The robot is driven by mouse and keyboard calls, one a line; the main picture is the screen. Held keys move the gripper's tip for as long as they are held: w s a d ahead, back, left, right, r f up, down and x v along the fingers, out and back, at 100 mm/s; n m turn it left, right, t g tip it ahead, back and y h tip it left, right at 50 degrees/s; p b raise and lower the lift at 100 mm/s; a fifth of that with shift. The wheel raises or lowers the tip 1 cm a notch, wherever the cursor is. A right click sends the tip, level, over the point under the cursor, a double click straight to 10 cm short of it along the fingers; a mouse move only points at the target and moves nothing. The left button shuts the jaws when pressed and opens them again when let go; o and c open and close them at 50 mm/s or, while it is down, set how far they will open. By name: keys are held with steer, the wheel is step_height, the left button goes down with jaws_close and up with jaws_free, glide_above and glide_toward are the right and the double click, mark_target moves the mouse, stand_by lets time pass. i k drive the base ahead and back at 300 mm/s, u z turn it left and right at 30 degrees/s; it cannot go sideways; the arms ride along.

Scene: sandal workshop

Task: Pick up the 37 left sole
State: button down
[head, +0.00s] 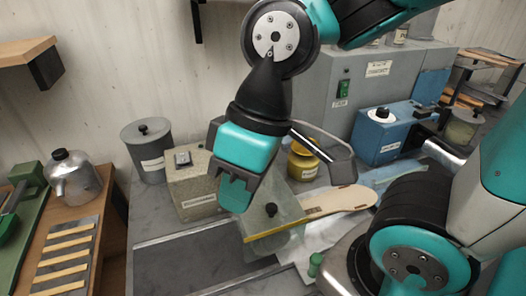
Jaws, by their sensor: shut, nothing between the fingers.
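A pale beige sole (345,199) lies on the grey bench right of the picture's middle, its rounded end to the right. Its left part runs behind a grey plate. Its marks are too small to read, so I cannot tell size or side. My gripper (237,192) hangs pointing down, left of the sole and apart from it. It is shut and empty, in front of the bench.
The grey plate (285,207) with a dark knob and yellow front edge stands close by my gripper. Behind are a beige labelled box (192,190), a lidded grey pot (150,155), a yellow jar (302,163) and a blue machine (380,138). Bare bench lies at front left.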

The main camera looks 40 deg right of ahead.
mark_target(353, 198)
steer(key=z, duration=1.35)
steer(key=k, duration=0.8)
steer(key=u, duration=1.25)
steer(key=i, duration=0.5)
